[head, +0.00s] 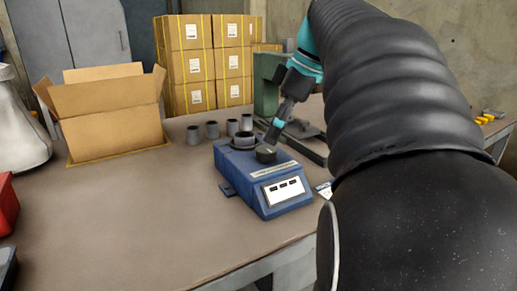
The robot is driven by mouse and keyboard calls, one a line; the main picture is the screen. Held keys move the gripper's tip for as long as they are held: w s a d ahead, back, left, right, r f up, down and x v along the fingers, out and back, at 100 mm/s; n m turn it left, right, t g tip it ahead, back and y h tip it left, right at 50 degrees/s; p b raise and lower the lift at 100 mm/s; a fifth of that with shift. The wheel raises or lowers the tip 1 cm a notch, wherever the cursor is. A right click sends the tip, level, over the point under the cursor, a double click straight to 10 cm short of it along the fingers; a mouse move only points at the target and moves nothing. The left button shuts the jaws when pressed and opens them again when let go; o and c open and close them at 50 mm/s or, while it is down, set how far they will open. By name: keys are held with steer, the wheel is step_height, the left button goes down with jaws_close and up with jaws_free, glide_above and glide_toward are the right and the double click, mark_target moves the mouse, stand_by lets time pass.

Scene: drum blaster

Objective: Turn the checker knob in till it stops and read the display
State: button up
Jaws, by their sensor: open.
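The checker (248,196) is a blue box on the workbench, a little right of the middle of the head view. Its black knob (266,154) stands on the top face, with a light mark on it. The display (284,190) is a pale panel on the front face with small dark windows; any reading is too small to make out. A grey ring-shaped part (244,140) sits on top behind the knob.
An open cardboard box (112,125) stands at the left on the workbench (150,215). Several grey cylinders (212,130) stand behind the checker. A green machine (267,84) is behind my gripper. A red bin (7,205) is at the left edge.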

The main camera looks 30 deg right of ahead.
mark_target(267, 148)
steer(key=shift+x, duration=2.35)
steer(key=shift+r, duration=0.1)
steer(key=c, duration=1.1)
